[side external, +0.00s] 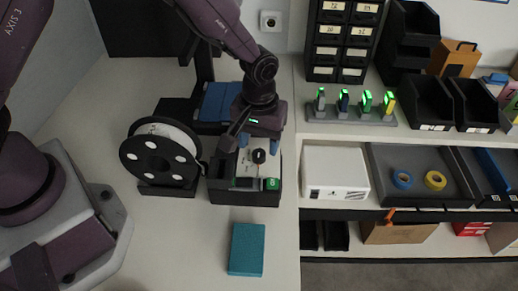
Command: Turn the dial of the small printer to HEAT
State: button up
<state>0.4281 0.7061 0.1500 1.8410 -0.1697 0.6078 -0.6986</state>
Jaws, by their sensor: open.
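The small printer (245,191) is a dark box with a light top panel. It stands on the pale bench to the right of a black reel. A round black dial (258,156) sits on the printer's light panel. The dial's markings and pointer are too small to read. My gripper (259,143) is directly above and behind the dial, with blue fingertips apart on either side of it. I cannot tell whether the fingertips touch the dial. A green button or light (272,184) shows on the printer's front right.
The reel (160,150) stands close on the left. A teal box (246,249) lies in front of the printer. A blue box (215,103) is behind.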

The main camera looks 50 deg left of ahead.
aim_at(259, 153)
jog(key=shift+f, duration=1.55)
jog(key=shift+c, duration=0.2)
jog(key=c, duration=0.9)
jog(key=shift+m, duration=0.3)
jog(key=m, duration=0.3)
jog(key=shift+m, duration=2.5)
